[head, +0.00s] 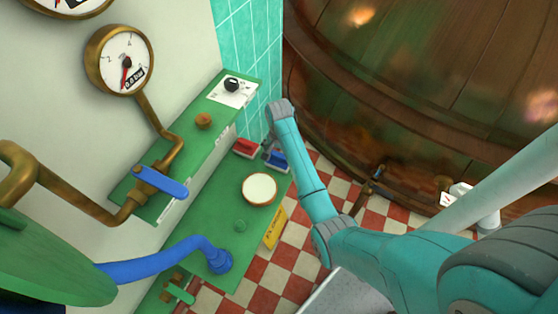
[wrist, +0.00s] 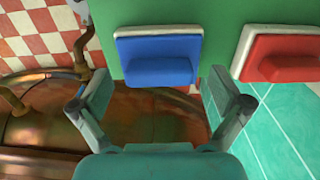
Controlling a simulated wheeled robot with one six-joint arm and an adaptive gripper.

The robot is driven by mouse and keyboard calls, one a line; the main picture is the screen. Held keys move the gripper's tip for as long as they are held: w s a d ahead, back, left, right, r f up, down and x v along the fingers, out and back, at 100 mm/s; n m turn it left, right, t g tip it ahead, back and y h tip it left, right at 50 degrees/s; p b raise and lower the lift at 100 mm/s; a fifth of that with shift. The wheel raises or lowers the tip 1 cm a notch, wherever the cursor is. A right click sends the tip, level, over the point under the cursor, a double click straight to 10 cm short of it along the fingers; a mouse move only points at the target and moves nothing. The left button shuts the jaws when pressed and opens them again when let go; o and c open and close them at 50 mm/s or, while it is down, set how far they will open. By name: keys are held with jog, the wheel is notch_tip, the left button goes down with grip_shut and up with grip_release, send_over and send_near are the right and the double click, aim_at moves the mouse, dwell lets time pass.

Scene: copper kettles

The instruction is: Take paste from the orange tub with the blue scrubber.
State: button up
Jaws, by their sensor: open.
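The blue scrubber (head: 279,162) lies in a pale holder at the far end of the green shelf, and it shows large in the wrist view (wrist: 157,62). My gripper (wrist: 158,84) is open and empty, with one finger to each side of the blue scrubber and its tips close to the scrubber's near edge. In the head view my gripper (head: 270,147) is over that end of the shelf and partly hidden behind my arm. The tub (head: 259,190), round with an orange-brown rim and pale paste inside, stands on the shelf nearer the camera.
A red scrubber (head: 246,148) in its own holder is beside the blue one, and shows at right in the wrist view (wrist: 284,58). A blue hose (head: 170,252) and brass pipes with a blue lever (head: 162,183) are at left. A large copper kettle (head: 430,90) fills the back right.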

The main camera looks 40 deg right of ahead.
aim_at(279, 155)
jog(key=shift+f, duration=0.5)
jog(key=c, duration=1.3)
notch_tip(279, 155, up, 10)
jog(key=shift+r, duration=0.1)
